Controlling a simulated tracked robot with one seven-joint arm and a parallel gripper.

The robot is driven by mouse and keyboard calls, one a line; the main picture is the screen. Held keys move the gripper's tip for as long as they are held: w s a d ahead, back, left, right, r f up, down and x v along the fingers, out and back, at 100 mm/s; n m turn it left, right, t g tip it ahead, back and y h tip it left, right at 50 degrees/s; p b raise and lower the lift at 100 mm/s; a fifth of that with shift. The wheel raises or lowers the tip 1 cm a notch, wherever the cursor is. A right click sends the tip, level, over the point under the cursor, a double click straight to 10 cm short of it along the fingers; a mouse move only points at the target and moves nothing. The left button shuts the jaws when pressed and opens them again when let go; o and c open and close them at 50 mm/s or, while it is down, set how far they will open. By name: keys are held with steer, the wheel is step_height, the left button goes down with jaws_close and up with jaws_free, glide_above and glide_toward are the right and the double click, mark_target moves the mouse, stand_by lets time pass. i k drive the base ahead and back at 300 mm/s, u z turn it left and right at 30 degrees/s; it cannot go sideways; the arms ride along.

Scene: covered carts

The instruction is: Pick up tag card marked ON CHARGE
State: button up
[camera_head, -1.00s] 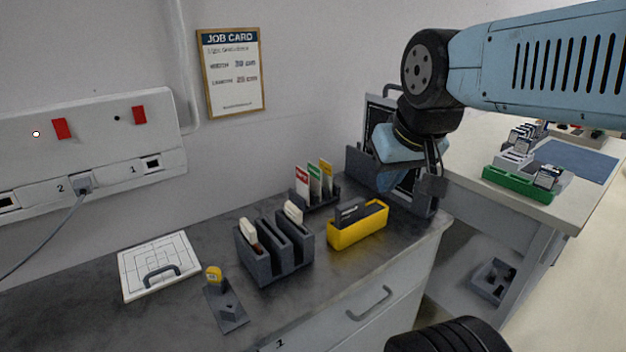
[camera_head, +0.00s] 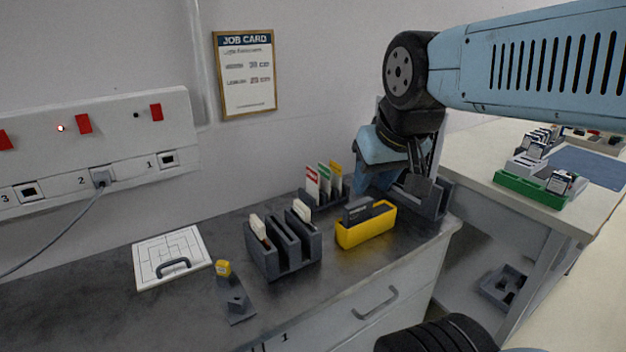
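Three tag cards with red (camera_head: 312,183), green (camera_head: 323,180) and yellow (camera_head: 335,175) tops stand upright in a dark slotted rack (camera_head: 326,201) at the back of the grey counter. Their lettering is too small to read, so I cannot tell which is marked ON CHARGE. My gripper (camera_head: 424,190) hangs at the counter's right end, right of the rack and apart from the cards. Its dark fingers merge with a dark holder behind them, and I cannot tell whether they are open or shut.
A yellow bin (camera_head: 366,233) with dark items stands in front of the rack. A dark slotted block (camera_head: 283,252) with pale-topped items is left of it. A white board (camera_head: 172,257) and a small dark stand (camera_head: 236,300) lie further left. A green tray (camera_head: 530,190) sits on the right-hand table.

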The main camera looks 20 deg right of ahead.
mark_target(336, 168)
steer(key=u, duration=1.25)
steer(key=k, duration=1.7)
steer(key=z, duration=0.7)
steer(key=i, duration=1.65)
